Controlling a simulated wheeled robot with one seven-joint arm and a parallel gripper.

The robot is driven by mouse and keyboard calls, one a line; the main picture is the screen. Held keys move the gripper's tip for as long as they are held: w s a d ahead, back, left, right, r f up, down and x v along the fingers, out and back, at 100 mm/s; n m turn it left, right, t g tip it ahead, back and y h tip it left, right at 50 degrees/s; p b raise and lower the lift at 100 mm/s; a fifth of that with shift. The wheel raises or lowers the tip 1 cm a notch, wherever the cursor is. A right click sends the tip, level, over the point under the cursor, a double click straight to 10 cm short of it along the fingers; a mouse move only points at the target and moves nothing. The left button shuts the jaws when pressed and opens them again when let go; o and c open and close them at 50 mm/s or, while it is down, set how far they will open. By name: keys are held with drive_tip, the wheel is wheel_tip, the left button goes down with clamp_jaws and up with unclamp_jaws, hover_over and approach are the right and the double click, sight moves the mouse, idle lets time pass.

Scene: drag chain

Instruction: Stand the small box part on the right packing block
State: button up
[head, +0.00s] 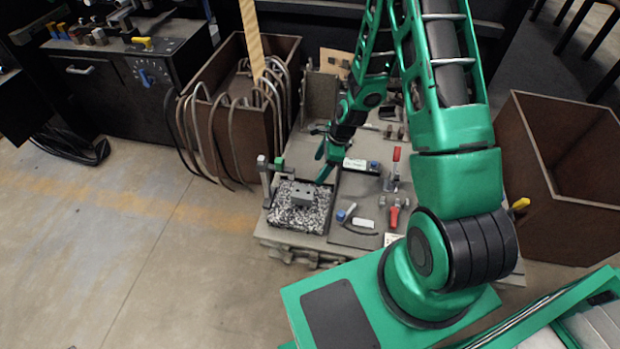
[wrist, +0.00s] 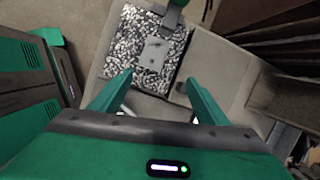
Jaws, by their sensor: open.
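A small grey box-shaped part (head: 303,195) sits on a tray of grey-and-white speckled granules (head: 286,218) at the front left of the work table. It also shows in the wrist view (wrist: 155,52), beyond my fingertips. My gripper (head: 322,162) is just behind and to the right of this tray in the head view. In the wrist view my gripper (wrist: 159,77) is open, with nothing between its two green fingers. The fingers appear apart from the grey part. I cannot tell which thing is the right packing block.
A dark post with a green top (head: 279,165) stands at the tray's back left. A dark mat with a red-handled tool (head: 394,216) and small parts lies to the right. Brown bins (head: 558,165) flank the table, the left one with bent hoses. Open floor lies left.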

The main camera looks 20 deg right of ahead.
sight(301, 191)
drive_tip(key=w+a+f+m, duration=0.1)
drive_tip(key=a+f, duration=0.1)
drive_tip(key=f, duration=0.3)
drive_tip(key=a+f+m, duration=0.1)
drive_tip(key=a+f, duration=0.1)
drive_tip(key=f, duration=0.3)
drive_tip(key=w+a+f, duration=0.1)
drive_tip(key=a+f, duration=0.1)
drive_tip(key=f, duration=0.3)
drive_tip(key=shift+w+a+f+m+y, duration=0.3)
drive_tip(key=shift+a+f+m, duration=0.05)
drive_tip(key=shift+a+m, duration=0.05)
drive_tip(key=shift+c, duration=0.4)
drive_tip(key=c, duration=1.3)
drive_tip(key=shift+r, duration=0.1)
drive_tip(key=shift+r, duration=0.1)
drive_tip(key=shift+r, duration=0.45)
drive_tip(key=shift+s+d, duration=0.5)
drive_tip(key=shift+d, duration=0.25)
drive_tip(key=shift+s+d, duration=0.5)
drive_tip(key=shift+d, duration=0.25)
drive_tip(key=shift+s+d, duration=0.5)
drive_tip(key=shift+d, duration=0.25)
